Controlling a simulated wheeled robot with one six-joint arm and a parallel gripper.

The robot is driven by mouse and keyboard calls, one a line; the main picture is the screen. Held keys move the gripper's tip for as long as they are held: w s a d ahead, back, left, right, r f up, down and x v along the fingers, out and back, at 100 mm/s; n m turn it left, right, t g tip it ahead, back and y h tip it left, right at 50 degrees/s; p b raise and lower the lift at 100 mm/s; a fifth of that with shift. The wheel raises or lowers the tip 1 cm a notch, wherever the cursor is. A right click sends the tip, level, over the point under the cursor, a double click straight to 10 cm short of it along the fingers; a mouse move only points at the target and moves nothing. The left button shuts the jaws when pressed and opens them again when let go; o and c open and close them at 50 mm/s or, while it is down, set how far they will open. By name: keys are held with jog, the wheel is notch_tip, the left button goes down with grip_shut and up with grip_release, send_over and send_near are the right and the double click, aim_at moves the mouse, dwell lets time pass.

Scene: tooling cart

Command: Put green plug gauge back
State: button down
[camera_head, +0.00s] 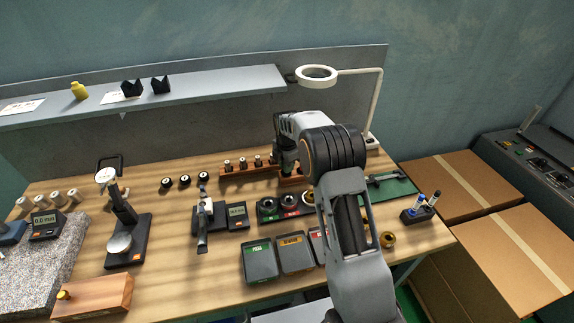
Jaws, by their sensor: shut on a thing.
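I cannot tell whether the held thing touches the rack. The rack's right end is partly hidden by my arm.
A black holder with ring gauges (268,206) sits just in front of the rack. Green, yellow and red labelled bins (260,262) stand at the front. A lamp with a ring head (316,76) rises behind my arm. A green mat with a caliper (388,190) lies right.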

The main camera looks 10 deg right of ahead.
jog(key=shift+f, duration=0.35)
jog(key=c, duration=1.1)
grip_release()
jog(key=shift+r, duration=0.1)
jog(key=shift+o, duration=0.2)
